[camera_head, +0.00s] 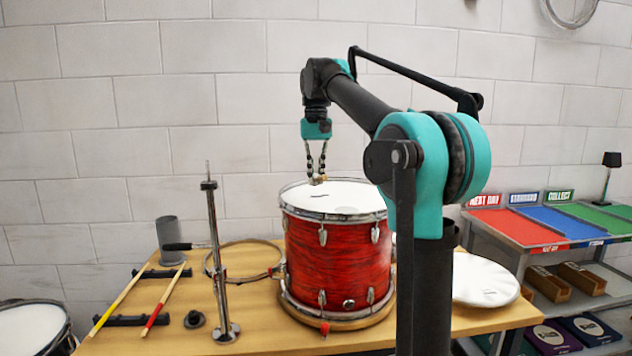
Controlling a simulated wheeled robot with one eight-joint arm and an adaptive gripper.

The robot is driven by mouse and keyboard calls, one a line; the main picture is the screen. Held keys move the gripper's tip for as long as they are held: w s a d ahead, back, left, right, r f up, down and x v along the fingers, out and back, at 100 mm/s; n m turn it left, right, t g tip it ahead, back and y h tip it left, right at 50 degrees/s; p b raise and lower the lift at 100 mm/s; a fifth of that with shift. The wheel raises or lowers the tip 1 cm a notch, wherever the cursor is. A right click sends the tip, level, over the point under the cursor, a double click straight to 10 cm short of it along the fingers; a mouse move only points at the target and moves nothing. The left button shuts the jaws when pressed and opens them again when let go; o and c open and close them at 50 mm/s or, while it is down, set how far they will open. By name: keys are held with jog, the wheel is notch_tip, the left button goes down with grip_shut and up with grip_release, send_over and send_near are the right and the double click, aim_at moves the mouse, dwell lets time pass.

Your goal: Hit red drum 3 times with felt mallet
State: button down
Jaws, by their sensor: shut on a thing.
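The red drum (338,262) stands upright on the wooden bench, with a white head and a metal rim. My gripper (317,180) points down over the drum's white head, near its far left part. Its fingers are shut on a small tan thing (318,180), which I take to be the felt mallet seen nearly end-on. Its head and length cannot be made out. I cannot tell whether it touches the drum. A small dark mark lies on the drum head just below the fingertips.
Two sticks, one yellow-ended (120,300) and one red-ended (163,301), lie on black rests at left. A metal stand (216,265), a hoop (250,243) and a grey cylinder (169,232) are left of the drum. A white disc (485,283) lies at right.

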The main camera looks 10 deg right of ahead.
jog(key=shift+r, duration=1.45)
notch_tip(320, 180, up, 2)
jog(key=shift+s+r+t, duration=0.1)
jog(key=shift+r+t, duration=0.15)
jog(key=shift+t, duration=0.75)
jog(key=shift+r+t, duration=0.6)
jog(key=shift+r, duration=0.15)
